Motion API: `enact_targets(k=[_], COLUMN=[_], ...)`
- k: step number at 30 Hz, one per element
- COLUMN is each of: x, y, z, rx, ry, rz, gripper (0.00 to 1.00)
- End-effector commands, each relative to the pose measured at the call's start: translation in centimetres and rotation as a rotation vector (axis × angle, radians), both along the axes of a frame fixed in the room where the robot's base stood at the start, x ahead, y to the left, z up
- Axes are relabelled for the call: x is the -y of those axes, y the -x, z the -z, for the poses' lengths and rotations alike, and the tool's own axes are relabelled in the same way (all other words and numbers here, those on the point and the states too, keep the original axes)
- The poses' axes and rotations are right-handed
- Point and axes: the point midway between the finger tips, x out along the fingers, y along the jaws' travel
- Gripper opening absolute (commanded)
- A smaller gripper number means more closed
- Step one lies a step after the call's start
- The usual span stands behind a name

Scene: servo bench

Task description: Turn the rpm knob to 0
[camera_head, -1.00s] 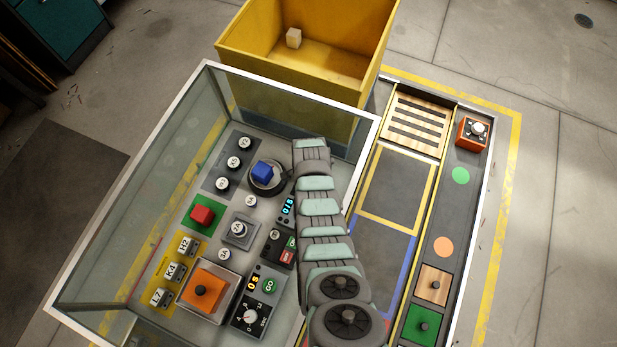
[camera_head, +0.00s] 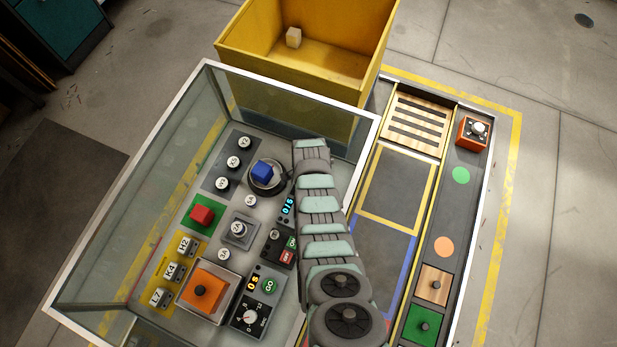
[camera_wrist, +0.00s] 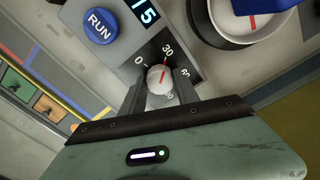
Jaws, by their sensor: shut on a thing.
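In the wrist view, a small round pale knob (camera_wrist: 160,78) with a red line sits on a dark grey panel with a printed scale (camera_wrist: 153,59) around it. The marks 0 and 30 are legible; other numbers are partly covered. The red line looks to point up and slightly right, roughly toward 30. My gripper (camera_wrist: 160,86) is shut on the knob, with one finger at each side. A dark display (camera_wrist: 143,15) above the knob shows 15, its left part cut off. In the head view my arm covers this knob and my gripper.
In the head view, a second dial (camera_head: 250,317) is at the bench front, glass walls (camera_head: 130,190) enclose the left side, and a yellow bin (camera_head: 290,75) stands behind.

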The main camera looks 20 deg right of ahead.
Motion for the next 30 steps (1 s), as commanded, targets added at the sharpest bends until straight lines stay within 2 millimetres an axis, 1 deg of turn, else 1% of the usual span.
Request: enact_targets(k=[1, 6, 13, 17, 23, 30], x=[0.0, 0.02, 0.0, 0.0, 0.19, 0.03], y=[0.0, -0.01, 0.0, 0.0, -0.18, -0.04], z=[-0.01, -0.01, -0.06, -0.13, -0.33, -0.21], rx=[0.0, 0.0, 0.0, -0.001, 0.002, -0.001], ry=[0.0, 0.0, 0.0, 0.0, 0.003, 0.001], rz=[0.0, 0.0, -0.015, -0.055, -0.175, -0.393], gripper=[0.12, 0.0, 0.0, 0.0, 0.0, 0.0])
